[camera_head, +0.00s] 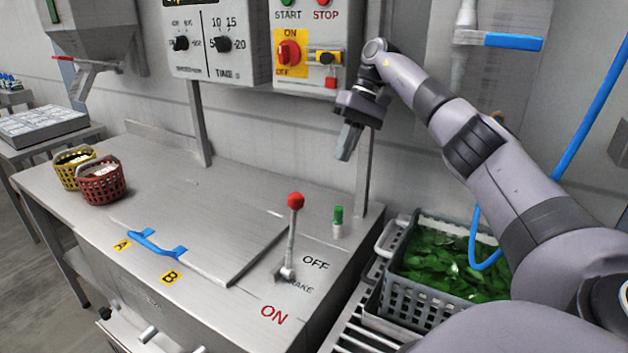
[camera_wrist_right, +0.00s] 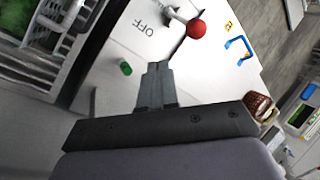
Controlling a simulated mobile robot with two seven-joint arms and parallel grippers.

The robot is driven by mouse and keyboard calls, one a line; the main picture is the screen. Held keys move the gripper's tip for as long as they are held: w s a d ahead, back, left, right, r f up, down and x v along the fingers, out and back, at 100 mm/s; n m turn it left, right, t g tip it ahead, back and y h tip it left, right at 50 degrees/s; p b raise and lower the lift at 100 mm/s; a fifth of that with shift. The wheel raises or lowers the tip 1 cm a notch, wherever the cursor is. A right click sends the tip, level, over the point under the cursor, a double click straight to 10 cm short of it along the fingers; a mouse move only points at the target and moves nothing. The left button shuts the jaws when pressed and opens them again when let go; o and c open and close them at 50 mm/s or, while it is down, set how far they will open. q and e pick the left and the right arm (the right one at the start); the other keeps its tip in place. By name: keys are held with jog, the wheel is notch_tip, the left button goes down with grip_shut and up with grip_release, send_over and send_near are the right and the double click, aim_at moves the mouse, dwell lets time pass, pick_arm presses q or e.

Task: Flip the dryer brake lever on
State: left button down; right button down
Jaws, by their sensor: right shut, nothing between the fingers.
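The brake lever (camera_head: 292,236) is a metal rod with a red ball knob (camera_head: 295,200) on the steel dryer top. It stands nearly upright, between the black OFF label (camera_head: 316,263) and the red ON label (camera_head: 274,315). The knob also shows in the right wrist view (camera_wrist_right: 196,29), with the OFF lettering to its left. My right gripper (camera_head: 346,143) is shut and empty, above and behind the lever, pointing down and apart from it. The shut fingers show in the right wrist view (camera_wrist_right: 156,85). My left gripper is not in view.
A small green-capped part (camera_head: 338,222) stands behind the lever. A grey crate of greens (camera_head: 384,243) is at the right. A lid with a blue handle (camera_head: 150,243) lies left of the lever. Red (camera_head: 103,188) and yellow (camera_head: 67,175) baskets stand at the left. A control box (camera_head: 309,40) hangs behind.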

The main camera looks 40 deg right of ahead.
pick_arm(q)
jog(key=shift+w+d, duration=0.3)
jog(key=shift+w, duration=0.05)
pick_arm(e)
jog(key=shift+w+d+r, duration=0.15)
jog(key=shift+w+d, duration=0.05)
jog(key=shift+d, duration=0.25)
jog(key=shift+a, duration=0.1)
pick_arm(q)
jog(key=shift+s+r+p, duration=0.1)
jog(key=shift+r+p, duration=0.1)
jog(key=shift+p, duration=0.1)
pick_arm(e)
jog(key=w+a+f, duration=0.1)
jog(key=a+f, duration=0.7)
jog(key=shift+w+f, duration=0.15)
